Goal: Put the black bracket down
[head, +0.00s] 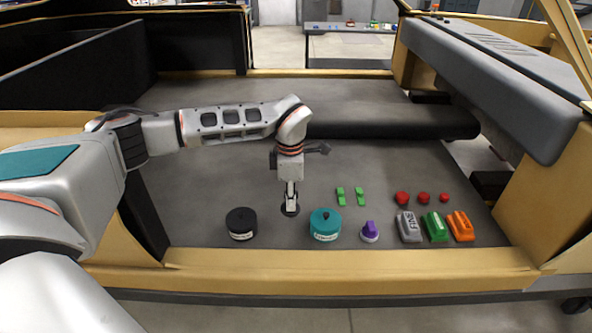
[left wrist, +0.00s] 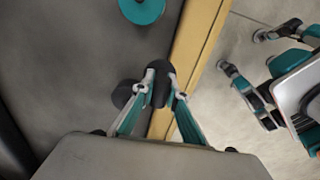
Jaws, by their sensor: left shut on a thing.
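My left gripper (head: 290,203) is above the grey surface near its front, between a black round container and a teal one in the head view. It points down and is shut on a small black thing (head: 289,211), which I take to be the black bracket. In the left wrist view the black bracket (left wrist: 158,72) sits between the fingertips (left wrist: 160,92), partly hidden by them. I cannot tell whether it touches the surface.
The black container (head: 241,224) stands left of the gripper, the teal container (head: 325,225) right of it. Further right are a purple-topped piece (head: 369,231), green clips (head: 340,196), red knobs (head: 402,198) and grey, green and orange blocks (head: 461,226). A yellow edge (head: 330,258) runs along the front.

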